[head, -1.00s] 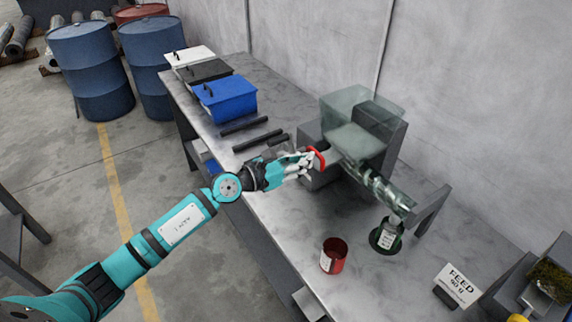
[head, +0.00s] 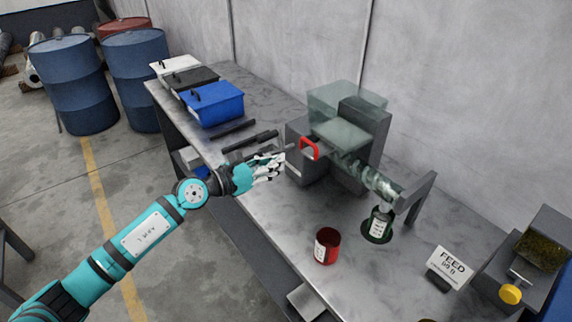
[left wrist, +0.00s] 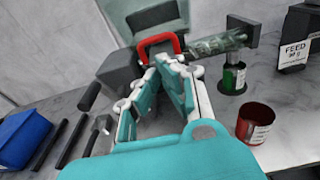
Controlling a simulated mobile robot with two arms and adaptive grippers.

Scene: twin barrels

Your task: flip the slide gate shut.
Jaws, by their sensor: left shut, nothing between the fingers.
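The slide gate shows as a red loop handle (head: 309,148) on the front of the grey machine (head: 364,147), below its clear greenish hopper (head: 345,100). In the left wrist view the red handle (left wrist: 158,42) stands just beyond my fingertips. I cannot tell how far the gate plate is in, as the machine hides it. My left gripper (head: 281,166) is shut and empty, a little left of the handle in the head view, seemingly apart from it. Its fingers (left wrist: 165,62) meet near the handle's lower edge in the left wrist view. My right gripper is not in view.
A clear tube (head: 372,180) runs from the machine to a green bottle (head: 379,224). A red can (head: 327,246) and a FEED sign (head: 452,266) stand on the bench (head: 285,225). Dark bars (head: 250,141) and a blue bin (head: 212,103) lie left of the machine.

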